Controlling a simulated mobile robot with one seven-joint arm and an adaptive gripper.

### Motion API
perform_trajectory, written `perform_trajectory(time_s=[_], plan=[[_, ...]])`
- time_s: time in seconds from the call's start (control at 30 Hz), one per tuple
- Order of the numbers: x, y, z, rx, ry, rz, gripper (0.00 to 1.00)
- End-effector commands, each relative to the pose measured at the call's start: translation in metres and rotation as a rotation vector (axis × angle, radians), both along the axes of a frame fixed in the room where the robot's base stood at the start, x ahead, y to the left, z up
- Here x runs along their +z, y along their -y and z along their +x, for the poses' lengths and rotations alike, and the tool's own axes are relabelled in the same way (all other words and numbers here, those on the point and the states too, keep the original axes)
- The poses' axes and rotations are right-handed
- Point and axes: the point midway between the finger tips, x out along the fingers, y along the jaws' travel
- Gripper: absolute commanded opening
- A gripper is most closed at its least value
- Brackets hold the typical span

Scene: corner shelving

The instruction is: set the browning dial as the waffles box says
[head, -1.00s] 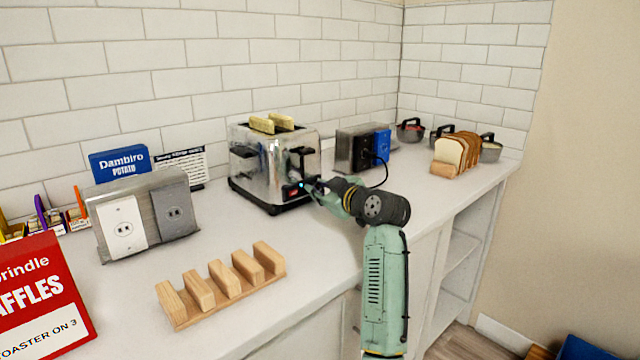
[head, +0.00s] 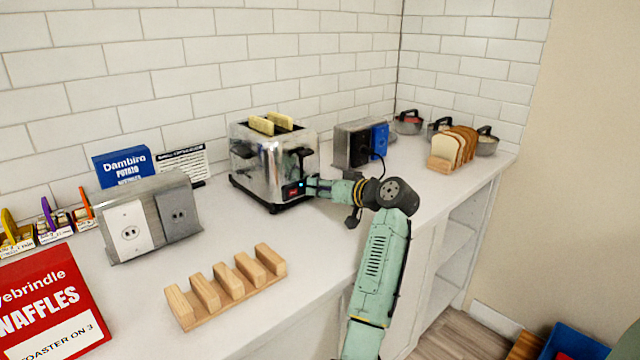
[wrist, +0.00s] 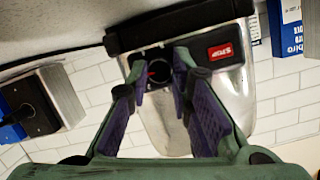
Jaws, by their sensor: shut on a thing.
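The red waffles box (head: 48,308) stands at the front left; its white label reads "TOASTER ON 3". The chrome toaster (head: 262,160) stands against the back wall with two pale yellow slices (head: 272,124) sticking out of its slots. My gripper (head: 309,187) reaches its front end from the right. In the wrist view, which is upside down, my gripper's fingers (wrist: 159,68) are closed on the black browning dial (wrist: 157,66). A red mark shows on the dial; no numbers are readable. The red STOP button (wrist: 221,51) is beside the fingers.
A wooden rack (head: 228,286) is on the counter in front. A metal outlet box (head: 150,216) and a blue potato box (head: 122,165) stand left.

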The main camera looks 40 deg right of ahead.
Motion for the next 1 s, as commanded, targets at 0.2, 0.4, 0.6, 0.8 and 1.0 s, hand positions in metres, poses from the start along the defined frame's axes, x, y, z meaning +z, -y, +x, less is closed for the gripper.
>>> perform_trajectory(time_s=[0.2,0.4,0.6,0.8,1.0], plan=[[-0.002,-0.0006,0.0,0.004,-0.009,0.058,0.0],[-0.0026,-0.0007,0.0002,0.004,-0.01,0.071,0.0],[-0.0028,-0.0007,0.0002,0.004,-0.01,0.071,0.0],[-0.0024,-0.0005,0.0002,0.003,-0.01,0.07,0.27],[-0.0012,-0.0001,0.0002,0.001,-0.008,0.068,0.41]])
